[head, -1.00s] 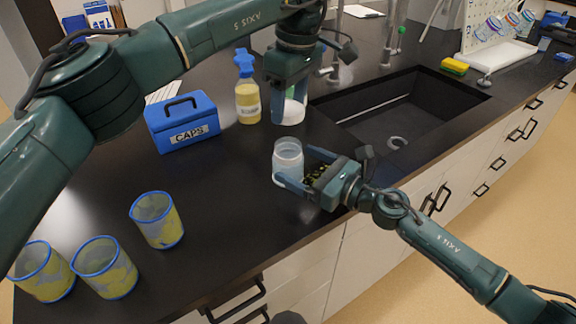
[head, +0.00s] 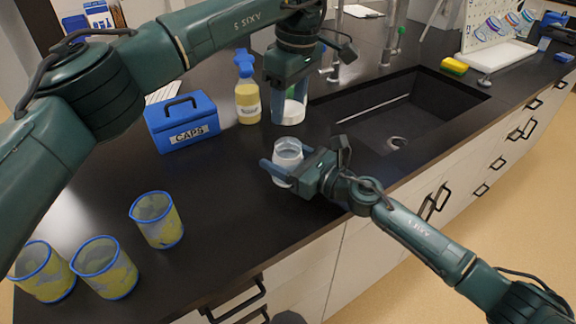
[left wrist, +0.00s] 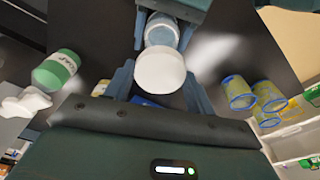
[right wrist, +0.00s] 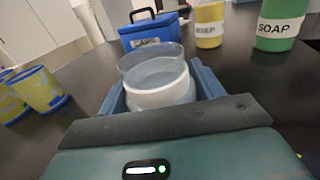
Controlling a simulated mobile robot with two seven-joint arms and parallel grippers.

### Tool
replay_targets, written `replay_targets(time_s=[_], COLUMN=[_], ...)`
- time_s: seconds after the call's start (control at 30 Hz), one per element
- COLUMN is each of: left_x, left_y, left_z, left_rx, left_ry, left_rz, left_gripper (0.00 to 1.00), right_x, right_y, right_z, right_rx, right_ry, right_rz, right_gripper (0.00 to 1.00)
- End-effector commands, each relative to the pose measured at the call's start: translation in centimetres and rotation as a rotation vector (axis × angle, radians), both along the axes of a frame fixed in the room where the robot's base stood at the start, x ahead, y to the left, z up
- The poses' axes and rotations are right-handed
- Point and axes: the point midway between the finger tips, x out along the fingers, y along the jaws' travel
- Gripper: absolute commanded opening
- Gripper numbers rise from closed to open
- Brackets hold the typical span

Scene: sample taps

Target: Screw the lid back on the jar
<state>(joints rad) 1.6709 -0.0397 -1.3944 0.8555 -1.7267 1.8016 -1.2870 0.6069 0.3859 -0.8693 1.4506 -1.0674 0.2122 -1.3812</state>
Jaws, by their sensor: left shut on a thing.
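The clear jar (head: 287,160), with whitish contents, stands on the dark counter. In the right wrist view the jar (right wrist: 156,82) is between my right gripper's fingers (right wrist: 160,85). My right gripper (head: 290,168) is around the jar, but I cannot tell whether its fingers press on it. My left gripper (head: 290,95) hangs above and behind the jar in the head view. In the left wrist view my left gripper (left wrist: 160,80) is shut on the white round lid (left wrist: 160,70). The jar (left wrist: 162,30) shows beyond the lid, apart from it.
A blue CAPS box (head: 183,122) and a yellow bottle (head: 248,100) stand left of my left gripper. A SOAP bottle (right wrist: 278,25) is behind it. Several yellow-blue cups (head: 157,220) are at the front left. The sink (head: 410,115) opens on the right.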

Motion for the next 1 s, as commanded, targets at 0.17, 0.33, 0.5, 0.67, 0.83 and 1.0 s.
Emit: replay_targets(time_s=[0.17, 0.33, 0.5, 0.67, 0.83, 1.0], left_x=[0.0, 0.0, 0.0, 0.0, 0.0, 0.0], left_y=[0.0, 0.0, 0.0, 0.0, 0.0, 0.0], left_z=[0.0, 0.0, 0.0, -0.3, -2.4, -4.8], left_rx=[0.000, 0.000, 0.000, 0.001, 0.002, 0.001], left_ry=[0.000, 0.000, 0.000, 0.001, 0.003, 0.001], left_rz=[0.000, 0.000, 0.000, 0.000, -0.001, -0.001], left_gripper=[0.34, 0.34, 0.34, 0.34, 0.34, 0.34], right_x=[0.0, 0.0, 0.0, 0.0, 0.0, 0.0], right_y=[0.0, 0.0, 0.0, 0.0, 0.0, 0.0], right_z=[0.0, 0.0, 0.0, 0.0, 0.0, 0.0], right_rx=[0.000, 0.000, 0.000, 0.000, 0.000, 0.000], right_ry=[0.000, 0.000, 0.000, 0.000, 0.000, 0.000], right_rz=[0.000, 0.000, 0.000, 0.000, 0.000, 0.000], right_gripper=[0.51, 0.38, 0.24, 0.21, 0.21, 0.21])
